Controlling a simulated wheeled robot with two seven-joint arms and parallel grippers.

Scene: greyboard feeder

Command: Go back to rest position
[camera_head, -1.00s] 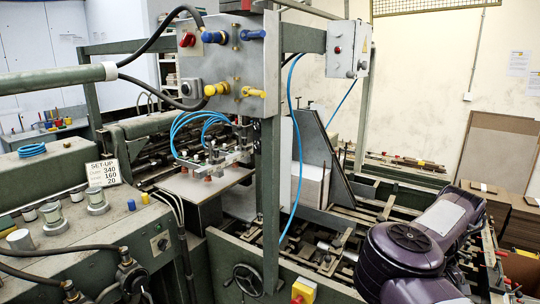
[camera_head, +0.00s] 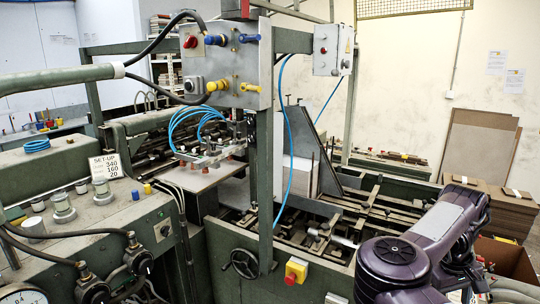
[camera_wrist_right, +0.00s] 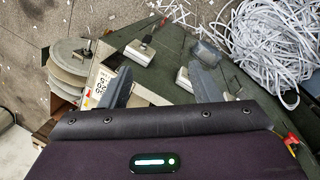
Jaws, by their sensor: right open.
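My right arm (camera_head: 425,240), dark purple with a grey panel, shows at the lower right of the head view, bent at a round joint. Its gripper is outside that view. In the right wrist view my right gripper (camera_wrist_right: 159,76) has its two grey fingers spread apart with nothing held between them. My left gripper and left arm are in neither view.
The green feeder machine (camera_head: 263,190) with its control box (camera_head: 228,70) fills the head view's left and middle. Board stacks (camera_head: 507,207) stand at right. The wrist view shows a tangle of white strips (camera_wrist_right: 270,40) and a stack of discs (camera_wrist_right: 72,67).

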